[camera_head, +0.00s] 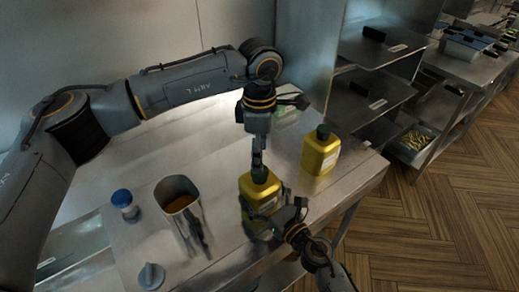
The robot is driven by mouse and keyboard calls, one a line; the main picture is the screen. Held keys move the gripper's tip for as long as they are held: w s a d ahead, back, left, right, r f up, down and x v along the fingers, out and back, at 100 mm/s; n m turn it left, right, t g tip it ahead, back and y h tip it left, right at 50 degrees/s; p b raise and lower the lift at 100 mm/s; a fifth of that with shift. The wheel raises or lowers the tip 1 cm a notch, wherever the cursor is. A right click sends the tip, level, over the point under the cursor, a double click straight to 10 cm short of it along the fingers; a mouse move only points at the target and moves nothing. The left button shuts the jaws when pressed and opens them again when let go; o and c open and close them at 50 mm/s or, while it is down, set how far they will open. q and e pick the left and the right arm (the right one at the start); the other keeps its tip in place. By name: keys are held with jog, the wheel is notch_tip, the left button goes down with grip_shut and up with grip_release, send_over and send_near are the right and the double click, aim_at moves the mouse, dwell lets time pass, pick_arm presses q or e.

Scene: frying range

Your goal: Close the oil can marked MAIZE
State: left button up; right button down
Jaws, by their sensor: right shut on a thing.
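A yellow oil can (257,187) with a dark green cap (260,174) stands near the front edge of the steel counter. I cannot read MAIZE on it. My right gripper (268,217) reaches in from the bottom right and is shut on the can's lower body. My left gripper (258,160) points straight down over the cap, its fingertips at or just above it. Its fingers look close together, but I cannot tell whether they grip the cap. A second yellow can (319,155) with a green cap stands to the right, its label too small to read.
A steel container (179,192) with orange-brown contents stands left of the held can, with dark tongs (196,232) at its side. A blue-capped jar (125,207) and a grey knob-like piece (151,276) are farther left. Steel shelves (375,95) stand behind at right.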

aim_at(260, 190)
pick_arm(q)
jog(key=n, duration=0.2)
jog(key=r+n, duration=0.1)
jog(key=shift+r+n, duration=0.3)
jog(key=shift+n, duration=0.1)
jog(key=n, duration=0.1)
jog(key=r+n, duration=0.1)
jog(key=n, duration=0.2)
jog(key=shift+r+n, duration=0.3)
jog(key=shift+r, duration=0.05)
jog(key=shift+f, duration=4)
jog(key=c, duration=1.2)
jog(key=o, duration=1.4)
jog(key=shift+c, duration=0.2)
